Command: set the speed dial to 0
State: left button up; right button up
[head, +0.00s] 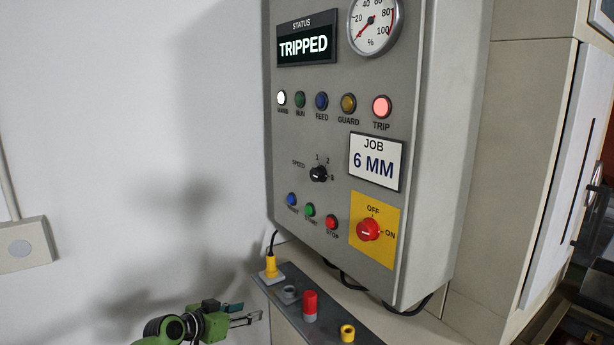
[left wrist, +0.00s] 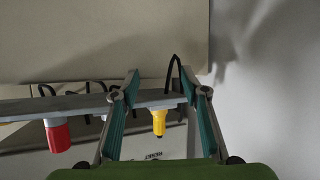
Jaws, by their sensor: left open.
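The speed dial (head: 318,174) is a small black knob on the grey control panel, left of the job label. The numbers 1 and 2 show above it, with another small mark at its right; its white pointer line is too small to read surely. My left gripper (head: 247,314) is open and empty, low in front of the wall, below and left of the panel and well apart from the dial. In the left wrist view its two fingers (left wrist: 160,78) stand apart, with a yellow plug (left wrist: 158,122) seen between them. My right gripper is not in view.
The status screen (head: 306,46) reads TRIPPED and the trip lamp (head: 381,106) glows red. Push buttons sit below the dial, beside a red rotary switch (head: 369,229) on a yellow plate. A shelf (head: 330,327) with plugs and sockets juts out below the panel.

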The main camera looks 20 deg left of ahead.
pick_arm(q)
notch_tip(320, 180, up, 22)
jog(key=w+d+f+m+t+h, duration=0.1)
jog(key=d+m+t+h, duration=0.1)
jog(key=m+h, duration=0.5)
send_near(313, 175)
jog(key=p+x, duration=0.5)
jog(key=x, duration=0.2)
jog(key=shift+r+p, duration=0.15)
jog(key=shift+p, duration=0.25)
jog(key=shift+w+d, duration=0.35)
jog(key=shift+d, duration=0.1)
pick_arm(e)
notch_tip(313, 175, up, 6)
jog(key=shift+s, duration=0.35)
pick_arm(q)
jog(key=c, duration=1.1)
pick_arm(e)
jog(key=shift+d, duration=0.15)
